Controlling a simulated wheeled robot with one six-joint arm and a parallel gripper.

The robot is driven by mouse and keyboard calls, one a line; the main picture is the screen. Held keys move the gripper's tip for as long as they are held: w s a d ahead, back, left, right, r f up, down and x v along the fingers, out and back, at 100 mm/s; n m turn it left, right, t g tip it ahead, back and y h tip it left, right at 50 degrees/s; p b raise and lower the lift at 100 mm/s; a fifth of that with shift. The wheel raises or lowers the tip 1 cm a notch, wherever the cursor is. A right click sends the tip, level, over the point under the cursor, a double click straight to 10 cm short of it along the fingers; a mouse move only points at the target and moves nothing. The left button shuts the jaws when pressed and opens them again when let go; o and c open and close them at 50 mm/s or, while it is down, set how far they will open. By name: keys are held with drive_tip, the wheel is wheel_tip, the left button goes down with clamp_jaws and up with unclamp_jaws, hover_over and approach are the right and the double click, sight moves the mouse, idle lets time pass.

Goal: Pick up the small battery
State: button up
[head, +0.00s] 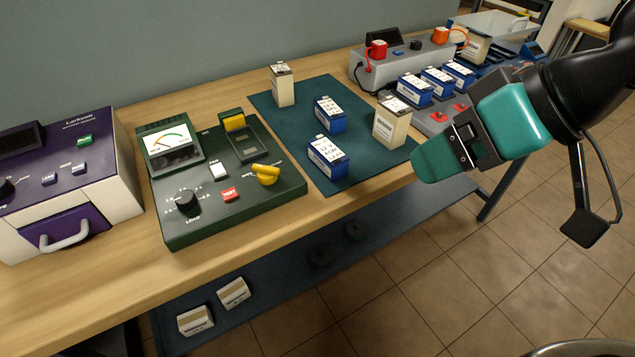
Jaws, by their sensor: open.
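Two blue batteries with white labelled tops stand on the dark green mat (362,172): one nearer the front edge (327,160) and one behind it (329,115). Two cream batteries stand there too: a slim one (282,84) at the back left and a larger one (391,122) at the right. I cannot tell for sure which is the small battery. My gripper (436,160), teal and black, is open and holds nothing. It is at the table's front edge, right of the mat and in front of the larger cream battery, apart from the batteries.
A green tester (222,200) with a yellow lever and a purple-and-white machine (65,175) stand on the left. A grey charger (405,65) with red and orange clamps stands behind a rack of several blue batteries (437,82). Cream blocks (233,293) lie on the lower shelf.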

drive_tip(key=w+a+f+t+y+b, duration=0.2)
drive_tip(key=w+f+t+b, duration=0.55)
drive_tip(key=f+b, duration=0.75)
drive_tip(key=p, duration=1.3)
approach(327, 148)
drive_tip(key=shift+w+a+f+p, duration=0.25)
drive_tip(key=shift+w+f+p, duration=0.15)
drive_tip(key=shift+w+p, duration=0.15)
drive_tip(key=shift+w+a+f+p, duration=0.2)
drive_tip(key=shift+w+f+p, duration=0.2)
drive_tip(key=shift+w+p, duration=0.15)
drive_tip(key=shift+a+p+x, duration=0.25)
drive_tip(key=shift+p+x, duration=1)
drive_tip(key=shift+x, duration=1.45)
drive_tip(key=shift+s+r, duration=0.15)
drive_tip(key=c, duration=1.3)
drive_tip(key=shift+c, duration=0.4)
drive_tip(key=shift+r, duration=0.15)
